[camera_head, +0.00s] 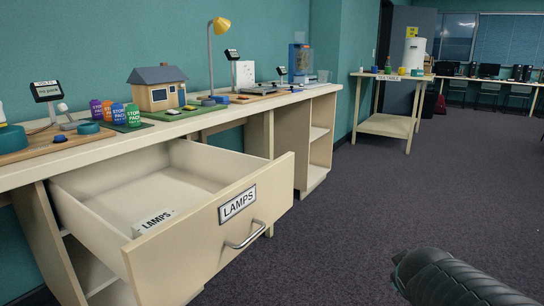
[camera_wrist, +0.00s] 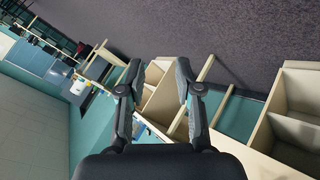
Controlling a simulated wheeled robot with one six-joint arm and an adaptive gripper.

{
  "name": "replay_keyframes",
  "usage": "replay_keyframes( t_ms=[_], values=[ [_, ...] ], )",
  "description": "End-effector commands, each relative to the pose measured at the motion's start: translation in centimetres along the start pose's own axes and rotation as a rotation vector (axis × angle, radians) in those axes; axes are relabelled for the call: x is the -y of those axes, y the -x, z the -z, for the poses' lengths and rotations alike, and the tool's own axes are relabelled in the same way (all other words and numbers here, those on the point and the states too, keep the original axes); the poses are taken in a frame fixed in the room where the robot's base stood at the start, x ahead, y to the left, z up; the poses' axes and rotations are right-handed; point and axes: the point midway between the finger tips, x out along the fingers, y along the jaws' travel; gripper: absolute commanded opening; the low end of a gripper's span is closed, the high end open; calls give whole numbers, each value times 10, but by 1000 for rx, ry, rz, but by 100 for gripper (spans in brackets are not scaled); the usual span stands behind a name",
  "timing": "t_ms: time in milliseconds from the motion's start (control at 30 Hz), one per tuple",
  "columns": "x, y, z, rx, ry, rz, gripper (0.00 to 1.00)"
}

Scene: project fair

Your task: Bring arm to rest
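My gripper (camera_wrist: 158,82) shows in the wrist view with its two fingers spread apart and nothing between them. The wrist view is tilted, with the bench and shelves beyond the fingers. In the head view only a dark part of my arm shows at the lower right, over the floor and clear of the furniture; the gripper's fingers are not visible there.
The bench (camera_head: 200,122) above holds a model house (camera_head: 158,90), several cans and a yellow lamp (camera_head: 217,50). Carpeted floor (camera_head: 400,200) is clear to the right. A side table (camera_head: 385,125) stands farther back.

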Motion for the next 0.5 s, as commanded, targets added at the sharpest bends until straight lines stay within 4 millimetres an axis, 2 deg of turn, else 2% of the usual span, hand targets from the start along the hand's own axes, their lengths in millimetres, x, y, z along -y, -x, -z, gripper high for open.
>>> replay_keyframes(
  t_ms=[100,233,400,500],
  values=[
    [24,27,-29,136,-180,79,34],
    [57,58,-50,252,-331,185,34],
    [98,104,-58,313,-447,335,34],
    [107,121,-50,272,-464,376,34]
  ],
)
